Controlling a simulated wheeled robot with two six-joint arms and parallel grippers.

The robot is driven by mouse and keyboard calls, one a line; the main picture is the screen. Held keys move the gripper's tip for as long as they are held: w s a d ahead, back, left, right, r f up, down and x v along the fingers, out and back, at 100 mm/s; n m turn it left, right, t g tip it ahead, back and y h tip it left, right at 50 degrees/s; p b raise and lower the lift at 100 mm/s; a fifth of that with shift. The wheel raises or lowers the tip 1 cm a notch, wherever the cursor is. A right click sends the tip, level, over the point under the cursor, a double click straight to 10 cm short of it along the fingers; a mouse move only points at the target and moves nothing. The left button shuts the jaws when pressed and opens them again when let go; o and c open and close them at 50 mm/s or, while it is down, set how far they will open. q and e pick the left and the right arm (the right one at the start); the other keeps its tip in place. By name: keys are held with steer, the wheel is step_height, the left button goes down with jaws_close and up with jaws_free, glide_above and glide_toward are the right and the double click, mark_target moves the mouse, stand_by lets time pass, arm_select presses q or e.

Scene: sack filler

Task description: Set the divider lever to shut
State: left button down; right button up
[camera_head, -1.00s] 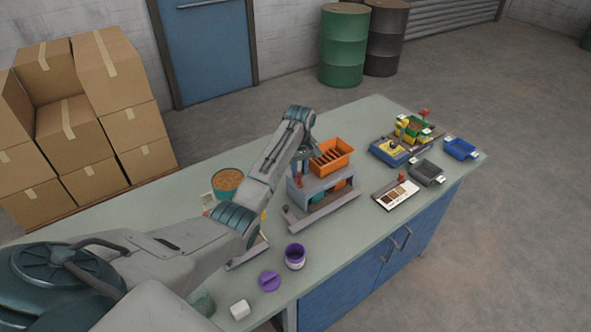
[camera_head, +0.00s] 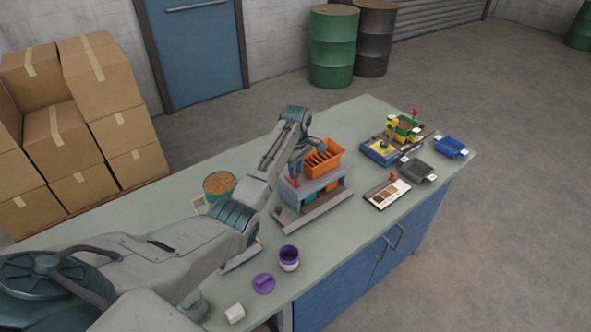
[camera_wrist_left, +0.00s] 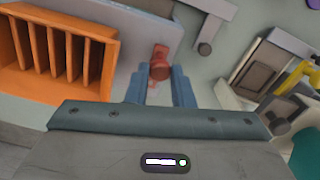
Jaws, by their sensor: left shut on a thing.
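The orange divider box (camera_head: 325,160) with several upright slats sits on a grey stand (camera_head: 318,187) on the bench. It also shows at the left of the left wrist view (camera_wrist_left: 62,58). A red lever (camera_wrist_left: 160,66) with a round knob stands at the stand's side plate, beside the box. My left gripper (camera_wrist_left: 167,88) has its blue fingers closed around the lever's knob end. In the head view my left gripper (camera_head: 296,178) is at the near left side of the stand, partly hidden by its own wrist. My right gripper is not in view.
A teal tub of grain (camera_head: 219,184) stands left of my arm. A purple cup (camera_head: 289,257), a purple lid (camera_head: 263,284) and a white block (camera_head: 235,313) are in front. Blue and grey trays (camera_head: 418,170) and a sample card (camera_head: 387,195) lie to the right.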

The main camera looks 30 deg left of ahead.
arm_select(q)
steer(key=shift+w+r, duration=0.1)
steer(key=shift+r, duration=0.05)
steer(key=c, duration=1.3)
jaws_free()
steer(key=shift+d, duration=0.15)
steer(key=shift+o, duration=0.2)
step_height(320, 180, up, 8)
steer(key=b, duration=0.3)
steer(key=shift+b, duration=0.35)
steer(key=shift+r+p, duration=1.3)
steer(key=shift+r, duration=0.15)
steer(key=shift+f, duration=0.1)
